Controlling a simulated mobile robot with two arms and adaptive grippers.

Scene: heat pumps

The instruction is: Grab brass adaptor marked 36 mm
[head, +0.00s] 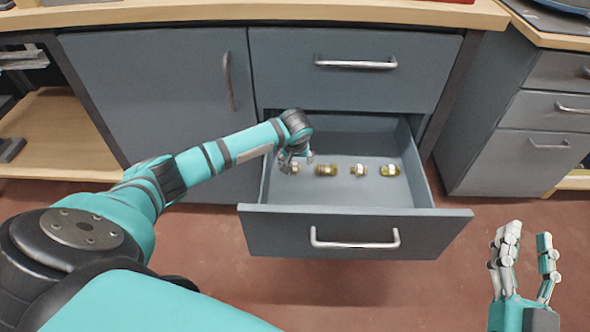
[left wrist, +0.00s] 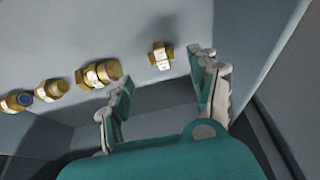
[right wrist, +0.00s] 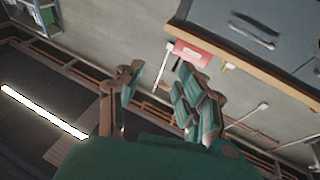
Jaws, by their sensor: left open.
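Several brass fittings lie in a row on the floor of the open drawer (head: 345,232). In the head view they are a small one partly behind my left gripper (head: 293,170), a larger one (head: 326,170), a third (head: 358,170) and a rightmost one (head: 390,170). Their size markings are too small to read. My left gripper (head: 292,157) is open and empty over the drawer's left end. In the left wrist view its fingers (left wrist: 163,78) point toward the small fitting (left wrist: 160,56), with the larger one (left wrist: 99,74) to the left. My right gripper (head: 528,240) is open and empty, outside the drawer.
The drawer's walls rise around the fittings, with its left wall close to my left gripper. A closed drawer (head: 350,75) is above and a cabinet door (head: 165,100) to the left. Another drawer unit (head: 535,130) stands at right. The red floor (head: 420,290) is clear.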

